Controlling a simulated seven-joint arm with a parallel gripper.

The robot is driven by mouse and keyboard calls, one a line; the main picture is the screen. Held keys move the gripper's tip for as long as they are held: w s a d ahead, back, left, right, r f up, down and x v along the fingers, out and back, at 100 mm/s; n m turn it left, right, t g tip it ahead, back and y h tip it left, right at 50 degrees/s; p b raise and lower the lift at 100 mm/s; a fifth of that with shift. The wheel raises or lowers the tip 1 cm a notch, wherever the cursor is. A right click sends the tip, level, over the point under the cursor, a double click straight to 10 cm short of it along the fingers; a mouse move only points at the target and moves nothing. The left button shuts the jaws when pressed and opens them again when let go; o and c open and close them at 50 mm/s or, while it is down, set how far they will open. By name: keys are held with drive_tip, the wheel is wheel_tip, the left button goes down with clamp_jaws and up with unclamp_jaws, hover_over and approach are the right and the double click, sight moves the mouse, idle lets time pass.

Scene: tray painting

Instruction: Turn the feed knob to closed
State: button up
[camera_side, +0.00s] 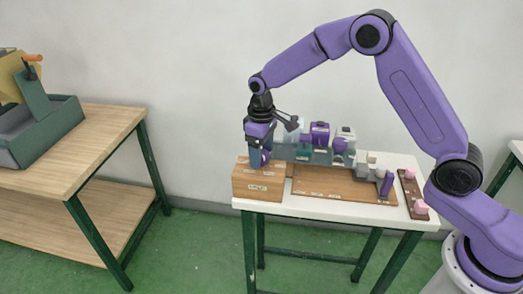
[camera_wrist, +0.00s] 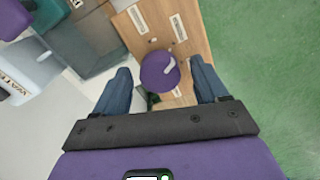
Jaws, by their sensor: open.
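The feed knob (camera_wrist: 160,72) is a round purple knob with a pale pointer mark, on top of a wooden box (camera_wrist: 199,37). In the wrist view it sits between the two blue fingers of my gripper (camera_wrist: 165,88), with a gap on each side. The pointer mark lies toward the knob's upper right in that view. Labels lie on the box top around the knob; their words are too small to read. In the side view my gripper (camera_side: 261,158) is over the wooden box (camera_side: 258,187), pointing down, and the knob is mostly hidden by the fingers.
On the white table (camera_side: 338,208) are a brown tray (camera_side: 330,180), grey blocks (camera_side: 369,169), an upright purple cylinder (camera_side: 387,184) and a brown strip with pink blocks (camera_side: 411,190). Purple-and-white containers (camera_side: 319,134) stand behind. A wooden bench (camera_side: 100,140) stands apart at left.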

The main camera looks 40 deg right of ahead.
drive_tip(key=c, duration=1.1)
drive_tip(key=shift+o, duration=0.2)
drive_tip(key=shift+n, duration=0.3)
drive_tip(key=n, duration=0.5)
drive_tip(key=shift+r+n, duration=0.1)
drive_tip(key=shift+n, duration=0.2)
drive_tip(key=n, duration=0.5)
drive_tip(key=shift+n, duration=0.3)
drive_tip(key=shift+a, duration=0.1)
drive_tip(key=o, duration=1.1)
drive_tip(key=shift+c, duration=0.2)
